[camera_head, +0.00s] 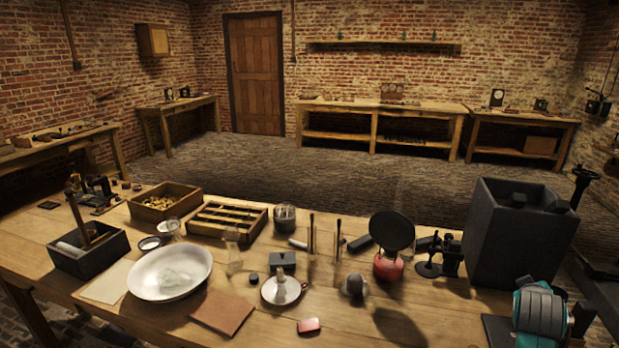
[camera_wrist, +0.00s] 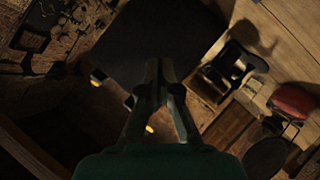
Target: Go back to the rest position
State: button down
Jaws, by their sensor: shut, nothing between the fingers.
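My gripper (camera_wrist: 158,80) shows in the wrist view with its two fingers closed together and nothing between them. It points past a large dark box (camera_wrist: 165,35), and I cannot tell the gap to it. In the head view the tall dark grey box (camera_head: 510,245) stands at the right end of the wooden workbench (camera_head: 385,322); dark blocks show at its top. I do not clearly make out my fingers in the head view.
Near the box are a small black press (camera_head: 447,258) and a black disc (camera_head: 392,231) above a red base (camera_head: 388,267). A white basin (camera_head: 145,283), a wooden tray (camera_head: 228,232) and a dark bin (camera_head: 75,263) stand farther left. The stone floor (camera_head: 330,175) behind is clear.

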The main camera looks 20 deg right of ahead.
jog(key=s+a+f+t+y, duration=0.1)
jog(key=a+f, duration=0.4)
jog(key=a, duration=0.2)
jog(key=s+a+f+n+t+y, duration=0.1)
jog(key=a+f, duration=0.5)
jog(key=a, duration=0.2)
jog(key=s+a+f+n+t+y, duration=0.1)
jog(key=s+a+f+t, duration=0.1)
jog(key=a+f, duration=0.3)
jog(key=shift+a+f, duration=0.15)
jog(key=shift+a, duration=1)
jog(key=s+a+f+t+y, duration=0.3)
jog(key=s+a+y, duration=0.2)
jog(key=s+a, duration=1.3)
jog(key=s+a+r+y, duration=0.1)
jog(key=s+a+r, duration=0.2)
jog(key=s, duration=0.3)
jog(key=s+a+r+t+y, duration=0.1)
jog(key=s+a+r, duration=0.2)
jog(key=s, duration=0.4)
jog(key=shift+a+r+y, duration=0.3)
jog(key=shift+a+r, duration=0.1)
jog(key=shift+r, duration=0.5)
